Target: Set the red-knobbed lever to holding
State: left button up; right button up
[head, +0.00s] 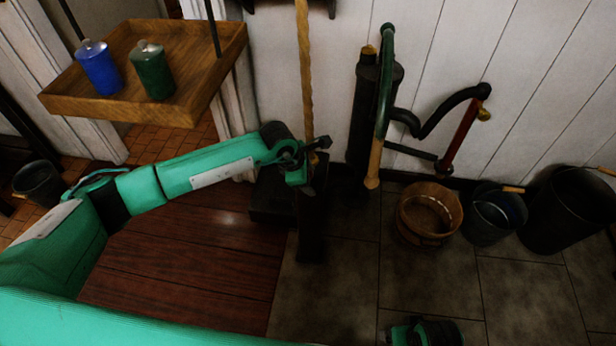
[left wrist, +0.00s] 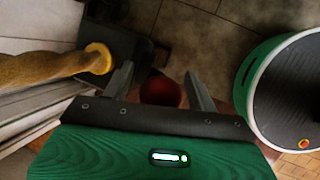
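The red knob (left wrist: 160,88) of the lever shows in the left wrist view as a dark red ball between the two fingers of my left gripper (left wrist: 160,72). The fingers stand apart, with a gap on each side of the knob. How far the knob is below the fingertips I cannot tell. In the head view my left gripper (head: 308,160) is above a dark upright box (head: 312,225); the knob and the lever's setting are hidden there. A green and dark part of my right arm (head: 425,332) shows at the bottom edge; its fingers are not clear.
A dark hand pump (head: 365,110) stands to the right against the planked wall. A wooden bucket (head: 430,240) and dark pails stand on the tiles. A hanging wooden tray (head: 75,106) holds two canisters.

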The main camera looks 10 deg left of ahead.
pick_arm(q)
jog(key=shift+a, duration=0.1)
jog(key=v, duration=1.3)
jog(key=shift+r, duration=0.4)
jog(key=shift+s+a, duration=0.1)
